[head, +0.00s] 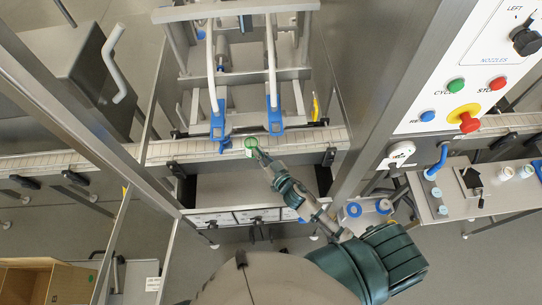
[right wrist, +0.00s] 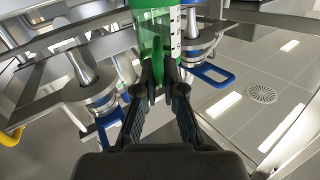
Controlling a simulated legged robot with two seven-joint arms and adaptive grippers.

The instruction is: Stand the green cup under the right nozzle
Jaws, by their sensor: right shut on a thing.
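The green cup (head: 250,145) is at the front edge of the conveyor belt, between the two nozzles and a little nearer to me. My right gripper (head: 259,154) is shut on it; in the right wrist view the cup (right wrist: 153,35) stands between the fingertips (right wrist: 159,72). The right nozzle (head: 275,120) has a blue end and is to the right of the cup and beyond it. The left nozzle (head: 218,128), also blue, is to the cup's left. Whether the cup's base touches the belt is hidden. My left gripper is not in view.
The conveyor belt (head: 175,150) runs across the filling frame. Metal posts stand at both sides, with a control panel (head: 465,75) at the right. A side table (head: 490,195) with small items stands at the lower right.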

